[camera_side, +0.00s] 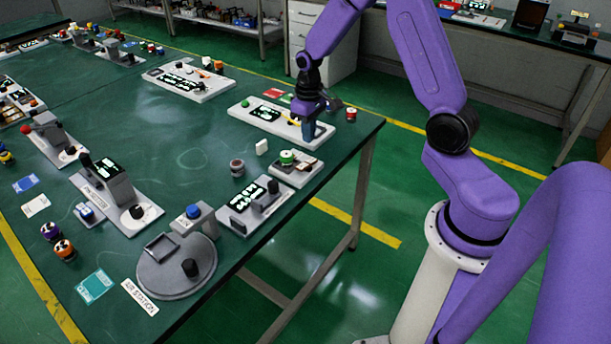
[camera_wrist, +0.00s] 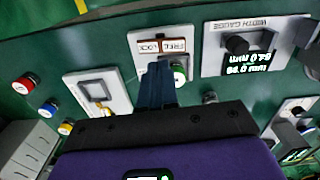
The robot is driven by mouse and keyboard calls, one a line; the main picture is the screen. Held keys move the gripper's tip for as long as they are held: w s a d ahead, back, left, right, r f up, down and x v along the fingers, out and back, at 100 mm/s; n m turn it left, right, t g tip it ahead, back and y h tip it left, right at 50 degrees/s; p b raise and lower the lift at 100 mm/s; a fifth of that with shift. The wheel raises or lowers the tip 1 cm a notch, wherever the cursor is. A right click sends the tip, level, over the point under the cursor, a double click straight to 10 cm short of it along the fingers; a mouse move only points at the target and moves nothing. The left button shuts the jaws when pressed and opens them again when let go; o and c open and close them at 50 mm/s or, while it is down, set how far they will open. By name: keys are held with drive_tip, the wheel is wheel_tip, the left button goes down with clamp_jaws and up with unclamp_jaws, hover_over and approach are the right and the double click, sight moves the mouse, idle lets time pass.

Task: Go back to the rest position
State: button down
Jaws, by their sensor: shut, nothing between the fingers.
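My gripper (camera_side: 309,138) shows in the side view at the right end of a white panel (camera_side: 262,115) near the table's right edge. Its dark blue fingers point down and look closed together. I cannot tell whether the tips touch the panel. In the wrist view my gripper (camera_wrist: 160,66) has its fingers together with nothing seen between them. Behind the fingertips is a small white unit (camera_wrist: 142,40) with a LOCK/FREE label (camera_wrist: 161,46) and a green-topped knob (camera_wrist: 179,73), partly hidden by the fingers.
The green table (camera_side: 190,130) carries several devices. A round grey station (camera_side: 160,282) stands at its front, beside a gauge unit (camera_side: 238,220). In the wrist view, a panel with a square frame (camera_wrist: 92,82) is left and the width gauge (camera_wrist: 215,60) right. A red-topped button (camera_side: 351,113) stands near the edge.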

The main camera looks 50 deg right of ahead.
drive_tip(key=s+a+r+n, duration=0.7)
drive_tip(key=s+a, duration=0.4)
drive_tip(key=a, duration=0.4)
drive_tip(key=s+r+n, duration=0.2)
drive_tip(key=s, duration=0.6)
drive_tip(key=s+a+r+n, duration=0.1)
drive_tip(key=s+r+n, duration=0.1)
drive_tip(key=s, duration=0.7)
drive_tip(key=shift+s+a+r+n, duration=0.15)
drive_tip(key=shift+a+r+n, duration=0.15)
drive_tip(key=shift+n, duration=0.2)
